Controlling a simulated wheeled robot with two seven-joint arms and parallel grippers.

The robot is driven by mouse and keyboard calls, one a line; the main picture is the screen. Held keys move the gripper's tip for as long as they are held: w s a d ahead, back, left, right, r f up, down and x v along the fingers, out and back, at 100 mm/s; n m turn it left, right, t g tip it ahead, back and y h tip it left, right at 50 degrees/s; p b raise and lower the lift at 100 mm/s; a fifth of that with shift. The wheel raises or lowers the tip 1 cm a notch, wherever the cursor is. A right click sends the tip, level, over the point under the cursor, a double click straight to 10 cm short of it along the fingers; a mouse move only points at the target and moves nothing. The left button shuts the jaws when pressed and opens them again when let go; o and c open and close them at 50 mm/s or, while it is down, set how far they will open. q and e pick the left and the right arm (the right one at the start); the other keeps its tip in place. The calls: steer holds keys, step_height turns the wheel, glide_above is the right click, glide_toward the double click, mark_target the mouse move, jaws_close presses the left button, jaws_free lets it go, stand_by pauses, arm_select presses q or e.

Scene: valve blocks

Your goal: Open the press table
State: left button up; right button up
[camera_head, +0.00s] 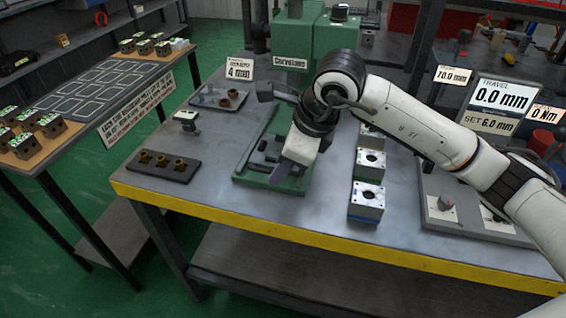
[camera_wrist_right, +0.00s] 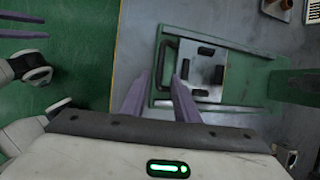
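The green press (camera_head: 300,45) stands at the back of the yellow-edged workbench. Its green base (camera_head: 243,174) reaches toward me, partly hidden by my right arm. In the right wrist view, a pale slotted plate (camera_wrist_right: 205,75) lies on the base (camera_wrist_right: 235,48), with a dark bar handle (camera_wrist_right: 165,62) at its left side. My right gripper (camera_head: 285,176) is over the front of the base. In the wrist view the right gripper (camera_wrist_right: 160,82) is open, its purple fingers apart near the handle, with nothing between them. My left gripper (camera_wrist_right: 22,26) shows at that view's upper left, open and empty.
A dark tray (camera_head: 158,166) with brass parts and a small gauge block (camera_head: 186,119) lie left of the press. Several valve blocks (camera_head: 369,163) line up to its right. A display (camera_head: 497,100) reads 0.0 mm travel. A side table (camera_head: 105,85) stands left.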

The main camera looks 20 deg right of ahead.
steer(key=v, duration=1)
steer(key=shift+r, duration=0.15)
